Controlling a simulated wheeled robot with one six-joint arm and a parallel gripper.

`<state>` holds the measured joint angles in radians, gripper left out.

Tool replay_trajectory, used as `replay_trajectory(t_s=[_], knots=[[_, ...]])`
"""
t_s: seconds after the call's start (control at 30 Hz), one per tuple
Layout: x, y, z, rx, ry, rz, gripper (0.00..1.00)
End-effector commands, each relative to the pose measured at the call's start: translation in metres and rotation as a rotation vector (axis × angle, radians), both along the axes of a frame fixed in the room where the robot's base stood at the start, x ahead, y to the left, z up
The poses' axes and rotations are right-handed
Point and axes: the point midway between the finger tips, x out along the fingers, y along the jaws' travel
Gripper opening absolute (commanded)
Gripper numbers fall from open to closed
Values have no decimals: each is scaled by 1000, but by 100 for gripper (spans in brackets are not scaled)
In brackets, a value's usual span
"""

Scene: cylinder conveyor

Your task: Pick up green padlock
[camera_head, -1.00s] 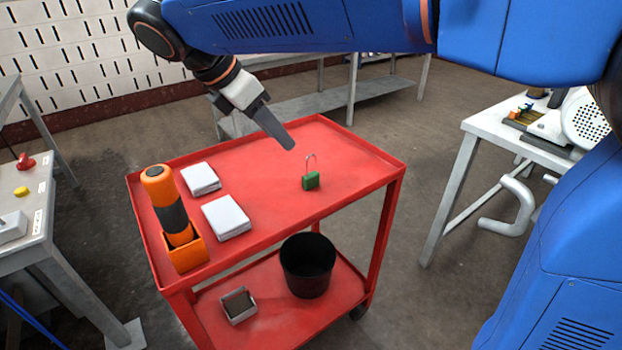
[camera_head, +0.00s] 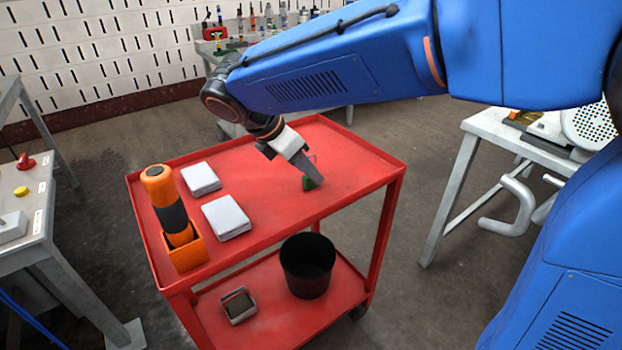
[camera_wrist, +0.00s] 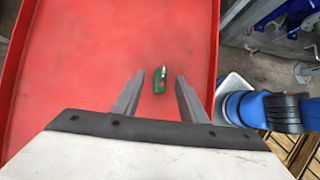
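The green padlock (camera_head: 309,183) stands on the red cart's top tray (camera_head: 345,170), partly hidden behind my gripper in the head view. In the wrist view the padlock (camera_wrist: 159,84) lies just beyond the fingertips, roughly centred between them, with its metal shackle showing. My gripper (camera_head: 314,180) points down at the padlock from the upper left. Whether a finger touches the padlock cannot be told from the head view.
Two white boxes (camera_head: 200,179) (camera_head: 226,217) and an orange-black cylinder in an orange holder (camera_head: 184,250) are on the tray's left part. The tray has a raised rim. A black bin (camera_head: 307,266) and a small box (camera_head: 238,305) sit on the lower shelf. The tray's right part is clear.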

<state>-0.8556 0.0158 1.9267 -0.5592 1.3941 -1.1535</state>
Motion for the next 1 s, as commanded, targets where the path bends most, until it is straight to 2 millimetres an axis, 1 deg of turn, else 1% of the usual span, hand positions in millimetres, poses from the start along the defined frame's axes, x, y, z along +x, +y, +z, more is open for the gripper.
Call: replay_trajectory(t_s=[0.03, 0.2, 0.5, 0.67, 1.0], knots=[[1, -4, -7, -2, 2, -2, 39], [7, -11, -22, 0, 1, -1, 39], [8, -13, -25, 0, 0, 0, 39], [8, -13, -25, 0, 0, 0, 0], [8, -12, -22, 0, -1, 1, 0]])
